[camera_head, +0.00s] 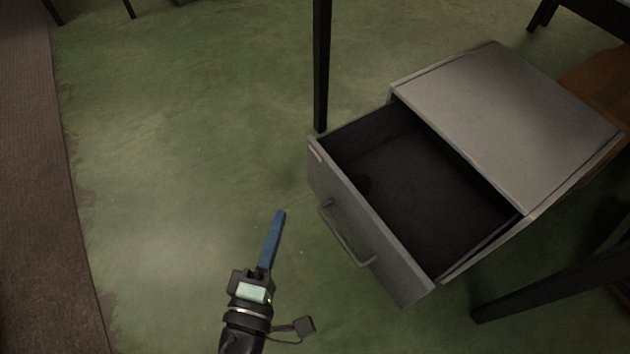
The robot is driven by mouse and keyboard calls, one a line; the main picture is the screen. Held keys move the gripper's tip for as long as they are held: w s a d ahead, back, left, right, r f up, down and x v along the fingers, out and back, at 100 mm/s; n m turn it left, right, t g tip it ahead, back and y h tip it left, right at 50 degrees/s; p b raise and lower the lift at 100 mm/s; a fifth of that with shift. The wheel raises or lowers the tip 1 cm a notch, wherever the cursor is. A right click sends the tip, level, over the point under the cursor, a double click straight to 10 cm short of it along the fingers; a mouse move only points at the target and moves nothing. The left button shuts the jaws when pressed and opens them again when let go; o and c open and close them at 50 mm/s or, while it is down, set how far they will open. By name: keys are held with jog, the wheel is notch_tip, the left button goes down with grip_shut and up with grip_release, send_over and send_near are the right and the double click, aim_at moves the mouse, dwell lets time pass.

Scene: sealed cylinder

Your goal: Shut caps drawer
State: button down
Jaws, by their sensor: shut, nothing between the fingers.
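The caps drawer (366,224) is pulled well out of a grey cabinet (515,115) at the right. Its dark inside shows from above and looks empty, apart from a small dark spot near the front wall. A bar handle (346,236) is on its grey front face, which faces the lower left. My gripper (281,213) is shut and empty, with its blue fingers together and pointing up in the picture. It is to the left of the drawer front and apart from the handle, with green floor showing between them.
A dark table leg (321,70) stands behind the drawer's far left corner. Another dark leg (540,280) slants at the lower right, near the cabinet. Green floor (180,170) is clear to the left, up to a brown strip (35,200) at the left edge.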

send_near(316, 153)
jog(key=w+a, duration=0.2)
jog(key=w, duration=0.2)
jog(key=shift+w+d+b, duration=0.3)
jog(key=shift+w+d, duration=0.15)
jog(key=shift+d, duration=0.25)
jog(key=shift+w+d+b, duration=0.3)
jog(key=shift+w+d, duration=0.2)
jog(key=shift+d, duration=0.25)
